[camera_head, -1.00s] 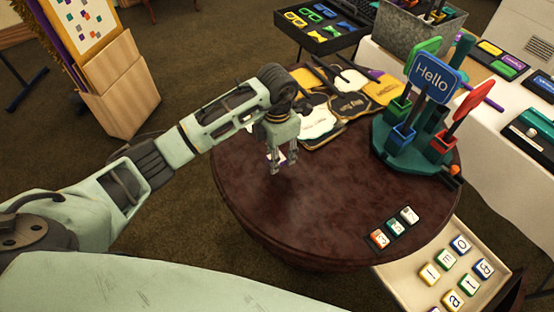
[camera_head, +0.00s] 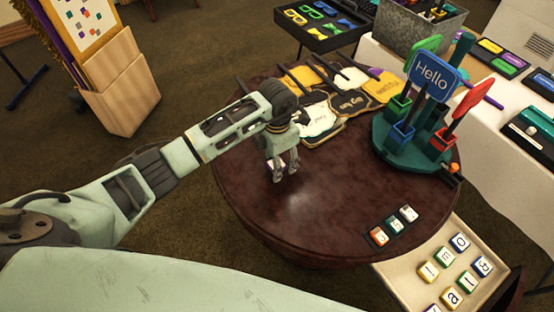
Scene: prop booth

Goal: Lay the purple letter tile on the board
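My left gripper (camera_head: 285,176) points down over the left part of the round table, with a gap between its fingertips. A small white and purple tile (camera_head: 270,163) shows only as a sliver beside the left finger. The finger hides most of it, and I cannot tell whether it is held or lies on the table. A narrow dark board (camera_head: 408,229) lies near the table's front right edge. It carries an orange, a green and a white tile in a row. My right gripper is not in view.
A round dark table (camera_head: 310,225) has bare room between gripper and board. Cards and plaques (camera_head: 350,103) lie at its back. A green stand (camera_head: 420,155) with a "Hello" sign is at the right. A tray (camera_head: 405,285) of letter tiles is at lower right.

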